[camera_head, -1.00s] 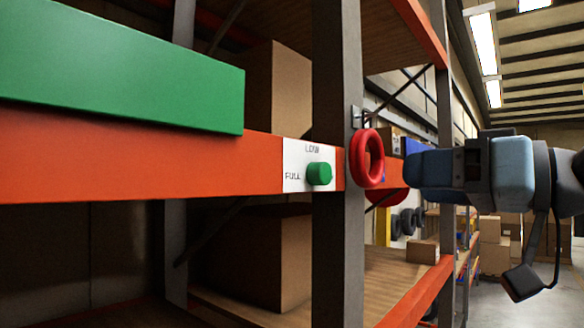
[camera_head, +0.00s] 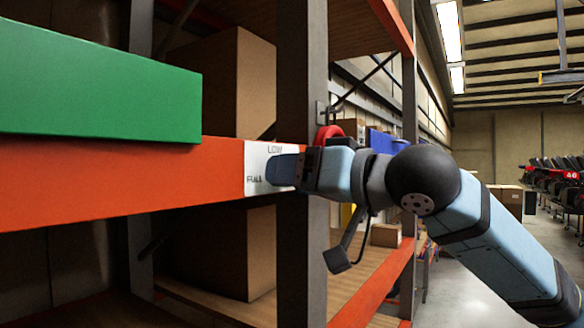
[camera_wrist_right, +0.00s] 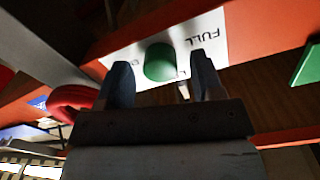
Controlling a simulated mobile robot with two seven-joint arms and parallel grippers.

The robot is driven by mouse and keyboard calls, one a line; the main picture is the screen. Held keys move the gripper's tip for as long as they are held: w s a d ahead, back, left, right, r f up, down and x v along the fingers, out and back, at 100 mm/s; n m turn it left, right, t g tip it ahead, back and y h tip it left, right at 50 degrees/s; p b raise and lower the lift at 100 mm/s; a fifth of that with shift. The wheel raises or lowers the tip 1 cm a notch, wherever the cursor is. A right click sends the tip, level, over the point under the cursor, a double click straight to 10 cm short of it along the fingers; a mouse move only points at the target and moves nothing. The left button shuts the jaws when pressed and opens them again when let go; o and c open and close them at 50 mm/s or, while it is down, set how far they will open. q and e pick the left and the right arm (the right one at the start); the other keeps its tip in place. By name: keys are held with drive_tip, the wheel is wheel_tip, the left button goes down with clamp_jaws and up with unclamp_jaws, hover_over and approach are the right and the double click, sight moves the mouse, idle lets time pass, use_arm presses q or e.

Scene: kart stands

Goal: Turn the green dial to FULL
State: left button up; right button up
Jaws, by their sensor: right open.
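The green dial (camera_wrist_right: 159,62) sits on a white label plate (camera_wrist_right: 212,34) in the right wrist view, with the word FULL to its right. In the head view the plate (camera_head: 257,160) shows LOW at the top and FULL at the left, and my right gripper hides the dial. My right gripper (camera_head: 283,169) is at the plate, its fingers pointing left. In the right wrist view the open fingers (camera_wrist_right: 160,82) stand either side of the dial; I cannot tell whether they touch it. My left gripper is not in view.
The plate is on an orange shelf beam (camera_head: 110,176) beside a grey upright post (camera_head: 303,250). A red ring (camera_wrist_right: 72,102) hangs close by the gripper. A green panel (camera_head: 95,85) and cardboard boxes (camera_head: 240,85) are on the shelves.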

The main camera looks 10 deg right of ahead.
drive_tip(key=shift+w+a, duration=0.2)
drive_tip(key=shift+a, duration=0.05)
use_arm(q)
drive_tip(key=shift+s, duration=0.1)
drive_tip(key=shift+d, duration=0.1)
use_arm(e)
drive_tip(key=c, duration=0.9)
